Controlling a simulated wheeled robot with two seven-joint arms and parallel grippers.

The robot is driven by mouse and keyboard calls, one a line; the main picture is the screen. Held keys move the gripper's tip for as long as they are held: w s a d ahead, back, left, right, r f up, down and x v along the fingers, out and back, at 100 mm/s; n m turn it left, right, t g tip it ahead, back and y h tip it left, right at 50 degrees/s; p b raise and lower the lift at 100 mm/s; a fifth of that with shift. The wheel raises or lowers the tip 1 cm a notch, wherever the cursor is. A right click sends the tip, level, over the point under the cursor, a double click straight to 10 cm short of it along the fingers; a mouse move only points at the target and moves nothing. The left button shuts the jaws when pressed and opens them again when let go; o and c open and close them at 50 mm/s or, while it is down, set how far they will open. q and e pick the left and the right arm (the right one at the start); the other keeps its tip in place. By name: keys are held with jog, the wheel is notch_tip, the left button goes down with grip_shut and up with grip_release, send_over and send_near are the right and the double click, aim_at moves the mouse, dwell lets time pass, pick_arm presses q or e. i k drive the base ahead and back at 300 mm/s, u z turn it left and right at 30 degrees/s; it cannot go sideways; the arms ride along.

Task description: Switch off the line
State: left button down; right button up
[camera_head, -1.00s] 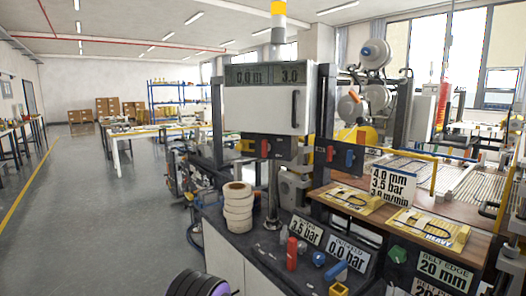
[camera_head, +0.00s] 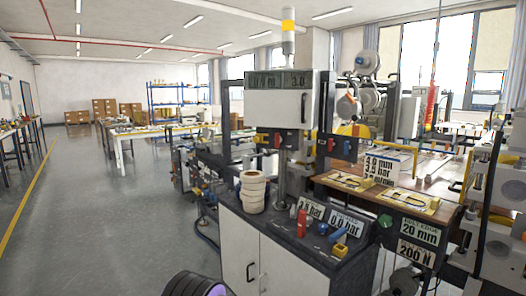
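The laminating line stands at centre right. Its white control box (camera_head: 280,108) has a display strip (camera_head: 280,82) reading 3.0 at right; the left figure is hard to read. A signal tower (camera_head: 288,22) with a yellow band rises above it. Below the box is a dark switch panel (camera_head: 284,141) with small coloured controls. A second panel (camera_head: 337,147) carries a red and a blue handle. On the bench are a red cylinder (camera_head: 301,223), a blue knob (camera_head: 323,229) and a green knob (camera_head: 385,221). Switch positions are too small to tell.
A cabinet (camera_head: 262,258) with white doors supports the dark bench top, where a stack of cream rolls (camera_head: 252,192) stands. Signs show 0.0 bar (camera_head: 346,224), 20 mm (camera_head: 419,232) and 200 N (camera_head: 415,254). Open grey floor (camera_head: 110,220) lies left.

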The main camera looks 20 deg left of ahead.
aim_at(278, 139)
jog(key=u, duration=0.45)
jog(key=i, duration=1.35)
jog(key=z, duration=0.1)
